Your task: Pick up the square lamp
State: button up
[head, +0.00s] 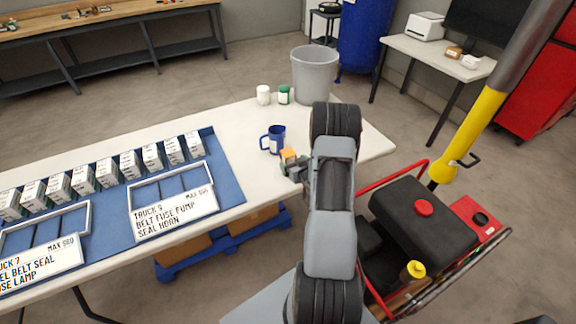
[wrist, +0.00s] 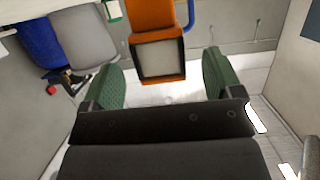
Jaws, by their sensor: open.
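The square lamp (head: 288,155) is orange and sits on the white table to the left of my arm, just beyond my gripper (head: 290,168). In the wrist view the lamp (wrist: 158,58) shows an orange body around a pale grey square face. It appears between the green fingertips of my open gripper (wrist: 160,68), with a gap on both sides. I cannot tell how deep it is between them. My gripper holds nothing. In the head view the lamp's lower part is partly hidden by the fingers.
A blue mug (head: 273,139) stands close behind and left of the lamp. A white jar (head: 263,95) and a green jar (head: 284,95) stand farther back. A blue mat (head: 228,180) with small boxes and labelled trays covers the left. The white table (head: 228,125) is clear between.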

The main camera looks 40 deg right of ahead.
jog(key=shift+p+x, duration=0.75)
jog(key=shift+x, duration=1.75)
jog(key=shift+r, duration=0.15)
jog(key=c, duration=1.2)
